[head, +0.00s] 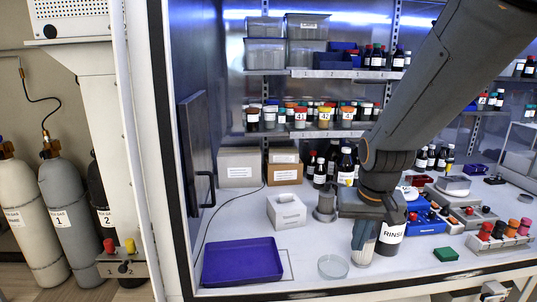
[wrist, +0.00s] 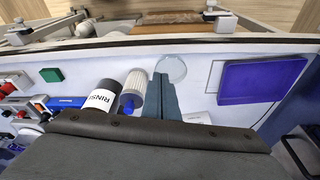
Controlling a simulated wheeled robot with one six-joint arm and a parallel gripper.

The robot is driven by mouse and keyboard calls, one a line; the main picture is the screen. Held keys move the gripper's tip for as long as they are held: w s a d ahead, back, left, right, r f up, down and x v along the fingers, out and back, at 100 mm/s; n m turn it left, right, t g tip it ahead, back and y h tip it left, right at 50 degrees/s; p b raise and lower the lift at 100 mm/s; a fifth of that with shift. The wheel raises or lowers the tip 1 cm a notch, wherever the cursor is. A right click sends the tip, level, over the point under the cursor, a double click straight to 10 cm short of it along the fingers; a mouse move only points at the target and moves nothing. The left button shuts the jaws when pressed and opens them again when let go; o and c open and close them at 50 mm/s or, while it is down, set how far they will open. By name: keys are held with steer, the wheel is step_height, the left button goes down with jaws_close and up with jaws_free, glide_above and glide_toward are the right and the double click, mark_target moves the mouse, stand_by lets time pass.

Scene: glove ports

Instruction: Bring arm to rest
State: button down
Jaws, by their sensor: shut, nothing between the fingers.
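My gripper (wrist: 160,85) is shut and empty in the wrist view, its two fingers together above the white bench. In the head view my arm reaches down from the upper right, and the wrist hangs over the middle of the bench. A dark bottle labelled RINSE (head: 391,236) stands just right of the wrist; it also shows in the wrist view (wrist: 98,94). A white ribbed cylinder (head: 363,254) stands beside the bottle, close to my fingers; it also shows in the wrist view (wrist: 135,88). I cannot tell whether the fingers touch it.
A purple tray (head: 242,262) lies at the front left, and a clear round dish (head: 333,267) at the front middle. A blue rack (head: 427,223), a green block (head: 446,254) and several coloured-cap containers are at right. Shelves of bottles line the back. A frame post (head: 150,150) borders the left.

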steer(key=s+a+f+n, duration=0.1)
steer(key=s+f, duration=0.3)
steer(key=s, duration=0.3)
step_height(320, 180, down, 12)
steer(key=g+b, duration=0.1)
steer(key=b, duration=0.9)
steer(key=shift+s+a+r+g, duration=0.15)
steer(key=shift+a+g, duration=0.15)
